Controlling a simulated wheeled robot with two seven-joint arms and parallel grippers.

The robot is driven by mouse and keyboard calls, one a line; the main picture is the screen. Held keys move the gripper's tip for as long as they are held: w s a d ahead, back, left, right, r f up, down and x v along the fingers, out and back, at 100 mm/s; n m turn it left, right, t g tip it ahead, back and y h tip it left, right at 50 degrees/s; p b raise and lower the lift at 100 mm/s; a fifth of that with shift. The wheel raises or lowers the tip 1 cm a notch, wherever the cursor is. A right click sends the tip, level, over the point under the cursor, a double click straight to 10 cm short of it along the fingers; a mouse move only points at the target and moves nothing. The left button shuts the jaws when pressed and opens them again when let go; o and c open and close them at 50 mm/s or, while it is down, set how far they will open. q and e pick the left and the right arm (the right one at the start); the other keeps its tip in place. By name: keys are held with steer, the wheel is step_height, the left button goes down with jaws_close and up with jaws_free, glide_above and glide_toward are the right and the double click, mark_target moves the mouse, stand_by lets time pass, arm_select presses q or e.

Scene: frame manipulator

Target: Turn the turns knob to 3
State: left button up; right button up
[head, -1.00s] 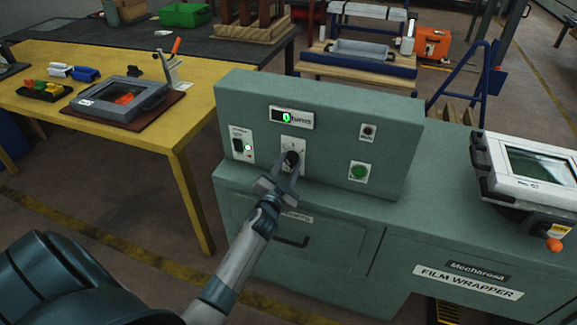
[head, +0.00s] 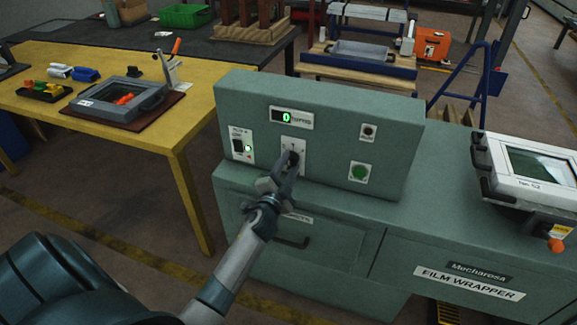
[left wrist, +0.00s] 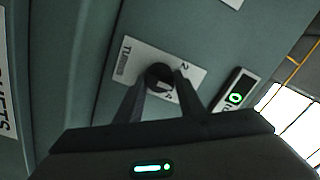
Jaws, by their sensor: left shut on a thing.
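The turns knob (head: 292,157) is a small dark knob on a white plate in the middle of the film wrapper's grey-green front panel (head: 330,125). My left gripper (head: 290,163) is shut on the turns knob. In the left wrist view, the two fingers stand on either side of the dark knob (left wrist: 160,77), over its white label plate (left wrist: 128,62). Part of the label's numbers is hidden by the fingers. The small display (head: 292,117) above the knob shows a green 0. My right gripper is not in view.
A switch with a lit green lamp (head: 248,148) is left of the knob. A green button (head: 359,172) and a small dark control (head: 368,131) are to its right. A tablet-like screen (head: 535,170) stands at right. A yellow table (head: 160,140) is at left.

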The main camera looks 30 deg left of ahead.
arm_select(q)
steer(key=o, duration=1.1)
steer(key=shift+c, duration=0.2)
steer(key=shift+s, duration=0.1)
steer(key=b+v, duration=0.2)
steer(key=v, duration=1.5)
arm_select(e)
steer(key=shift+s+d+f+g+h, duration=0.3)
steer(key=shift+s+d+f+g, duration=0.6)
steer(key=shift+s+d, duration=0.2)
arm_select(q)
steer(key=shift+s+d, duration=0.1)
steer(key=shift+d, duration=0.05)
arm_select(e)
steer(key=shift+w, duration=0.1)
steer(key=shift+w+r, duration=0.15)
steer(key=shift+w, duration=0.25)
